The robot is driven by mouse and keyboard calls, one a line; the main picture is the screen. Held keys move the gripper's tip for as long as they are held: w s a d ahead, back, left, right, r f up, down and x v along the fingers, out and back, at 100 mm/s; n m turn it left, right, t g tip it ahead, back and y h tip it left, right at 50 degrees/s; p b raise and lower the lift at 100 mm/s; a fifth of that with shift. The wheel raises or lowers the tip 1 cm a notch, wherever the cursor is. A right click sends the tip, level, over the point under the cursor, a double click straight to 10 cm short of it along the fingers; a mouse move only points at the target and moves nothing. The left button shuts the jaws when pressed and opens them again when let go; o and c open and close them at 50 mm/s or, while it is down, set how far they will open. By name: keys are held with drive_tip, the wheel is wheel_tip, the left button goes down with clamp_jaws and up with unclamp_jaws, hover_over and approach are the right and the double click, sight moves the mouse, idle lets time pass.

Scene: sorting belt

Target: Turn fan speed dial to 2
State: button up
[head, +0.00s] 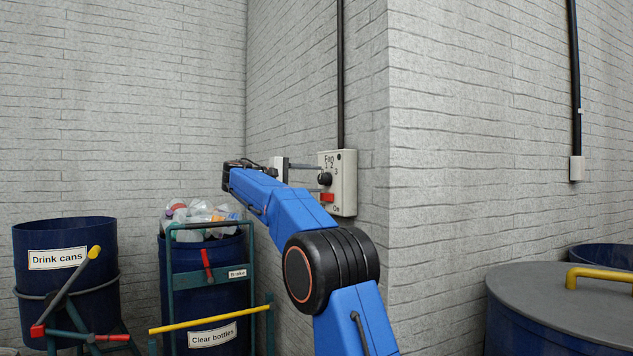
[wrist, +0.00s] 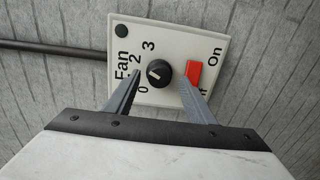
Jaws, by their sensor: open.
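The fan control box (head: 346,186) is a pale plate on the wall corner, marked Fan, with numbers and On. Its round black dial (head: 325,179) sits above a red switch (head: 327,198). In the wrist view the dial (wrist: 158,73) carries a short white mark; 0, 2 and 3 are readable around it, but I cannot tell exactly which number the mark faces. My gripper (wrist: 160,76) is open and empty. Its two grey fingers show on either side of the dial in the picture, the right one overlapping the red switch (wrist: 193,72). Contact with the dial cannot be seen.
A black conduit (head: 340,80) runs up the wall from the box. The brick corner projects just right of it. A clear bottles bin (head: 205,290) and a drink cans bin (head: 65,250) stand left; a lidded blue drum (head: 560,310) stands right.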

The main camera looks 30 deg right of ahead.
drive_tip(key=a, duration=1.5)
drive_tip(key=shift+s+a+r, duration=0.15)
drive_tip(key=shift+a+r, duration=0.1)
drive_tip(key=d+m, duration=1.1)
drive_tip(key=m, duration=0.1)
drive_tip(key=d+m, duration=0.6)
drive_tip(key=shift+d+f+t, duration=0.3)
drive_tip(key=shift+d, duration=0.05)
drive_tip(key=c, duration=0.9)
